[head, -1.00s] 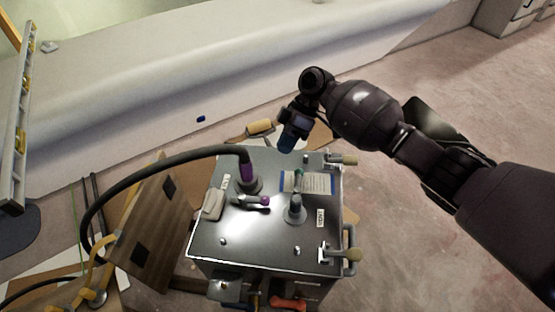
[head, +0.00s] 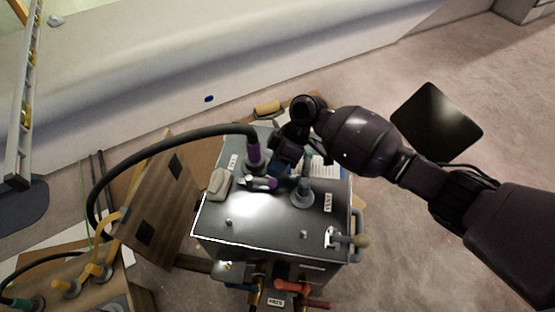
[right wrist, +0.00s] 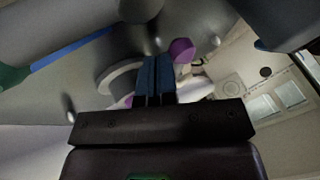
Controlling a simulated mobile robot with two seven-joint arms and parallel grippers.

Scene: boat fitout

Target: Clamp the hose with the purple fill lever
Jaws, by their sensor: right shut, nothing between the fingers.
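The black hose (head: 150,145) arches in from the left to the fill fitting on top of the metal tank (head: 270,230). Its end has a purple band (head: 253,149). The fill lever, metal with a purple knob (head: 271,184), lies at the foot of that fitting. In the right wrist view a purple knob (right wrist: 182,50) is just beyond the fingertips. My right gripper (head: 277,170) is shut and empty, low over the tank top between hose end and vent fitting; contact with the lever cannot be told. My left gripper is out of view.
The grey vent fitting (head: 302,192) stands right of my right gripper. A beige block (head: 220,184) lies on the tank's left side, and a wooden panel (head: 158,215) leans nearby.

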